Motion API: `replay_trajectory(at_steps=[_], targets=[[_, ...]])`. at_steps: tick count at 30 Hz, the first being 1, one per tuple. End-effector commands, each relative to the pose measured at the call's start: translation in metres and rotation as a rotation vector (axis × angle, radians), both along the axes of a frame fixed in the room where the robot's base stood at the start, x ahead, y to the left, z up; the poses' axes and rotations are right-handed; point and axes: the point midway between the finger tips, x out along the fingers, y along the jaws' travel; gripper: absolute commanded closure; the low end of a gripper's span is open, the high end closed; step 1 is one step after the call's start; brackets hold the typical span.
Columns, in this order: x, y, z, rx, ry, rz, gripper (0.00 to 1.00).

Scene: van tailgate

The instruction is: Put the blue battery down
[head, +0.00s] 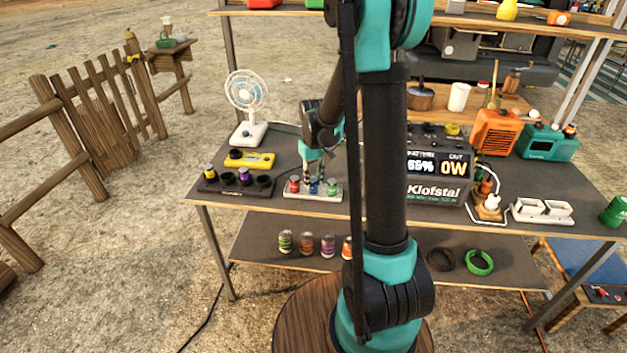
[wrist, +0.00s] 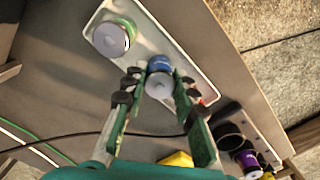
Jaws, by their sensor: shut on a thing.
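The blue battery (head: 313,187) is upright at the middle of a white tray (head: 325,198), between a red battery (head: 294,184) and a green battery (head: 331,187). My gripper (head: 314,174) points down over it. In the wrist view my gripper (wrist: 152,92) is shut on the blue battery (wrist: 159,66), with a finger on each side. The green battery (wrist: 112,38) stands apart to the left. The red one is mostly hidden behind the right finger. I cannot tell whether the blue battery's base touches the tray.
A black holder (head: 235,190) with yellow and purple batteries and empty round slots stands to the left. Behind are a yellow device (head: 250,160) and a white fan (head: 247,105). A Klofstal power station (head: 437,175) stands to the right. Several batteries stand on the lower shelf.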

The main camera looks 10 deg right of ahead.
Motion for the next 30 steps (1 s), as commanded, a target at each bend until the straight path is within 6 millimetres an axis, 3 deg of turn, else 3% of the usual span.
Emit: replay_trajectory(at_steps=[4, 5, 10, 22, 30], targets=[[0.000, 0.000, -0.002, 0.000, 0.000, 0.000, 1.00], [0.000, 0.000, -0.003, 0.000, 0.000, 0.000, 0.72], [0.000, 0.000, -0.002, 0.000, 0.000, 0.000, 0.52], [0.000, 0.000, 0.005, 0.000, 0.000, 0.000, 0.52], [0.000, 0.000, 0.049, 0.000, 0.000, 0.000, 0.52]])
